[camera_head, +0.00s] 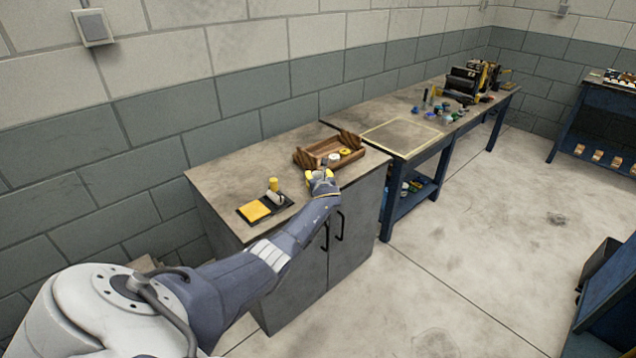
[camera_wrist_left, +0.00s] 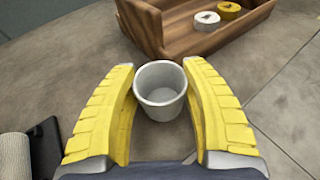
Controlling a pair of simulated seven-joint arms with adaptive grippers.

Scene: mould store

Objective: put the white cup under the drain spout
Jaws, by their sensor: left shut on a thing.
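The white cup (camera_wrist_left: 160,88) stands upright between the yellow fingers of my left gripper (camera_wrist_left: 161,105) in the left wrist view, and the gripper is shut on it. In the head view my left gripper (camera_head: 322,182) is over the front edge area of the grey cabinet top, just in front of the wooden tray (camera_wrist_left: 212,42). The cup is mostly hidden by the gripper there. I cannot make out a drain spout in either view. My right gripper is not in view.
The wooden tray holds a white disc (camera_wrist_left: 207,20) and a yellow disc (camera_wrist_left: 229,10). A black tray with a yellow pad (camera_head: 254,211), a white roll and a yellow cylinder (camera_head: 273,184) sit to the left. A workbench (camera_head: 375,108) with small items and a dark machine (camera_head: 464,82) stands beyond.

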